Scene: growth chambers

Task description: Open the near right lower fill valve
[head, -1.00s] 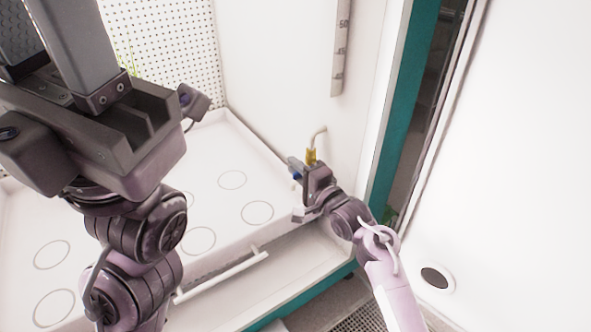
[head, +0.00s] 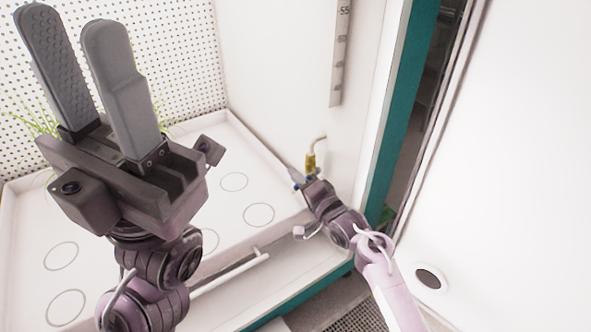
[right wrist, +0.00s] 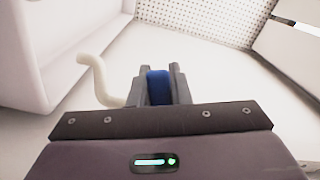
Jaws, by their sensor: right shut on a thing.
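The fill valve is a small brass fitting (head: 310,161) under a bent pale pipe on the chamber's right wall. My right gripper (head: 297,176) is at the valve, just below and left of the brass. In the right wrist view its two grey fingers (right wrist: 158,78) are shut on the blue valve handle (right wrist: 159,87), one on each side. The fingers hide part of the handle, and how far it is turned cannot be told. My left gripper (head: 72,28) is raised at the left of the head view, fingers apart and empty.
A white tray (head: 262,160) with round marked spots fills the chamber floor, with a white bar handle (head: 235,272) in front. Green plants (head: 38,122) stand behind my left gripper. A scale strip (head: 340,60) hangs on the wall above the valve. A teal frame edge (head: 398,120) stands right.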

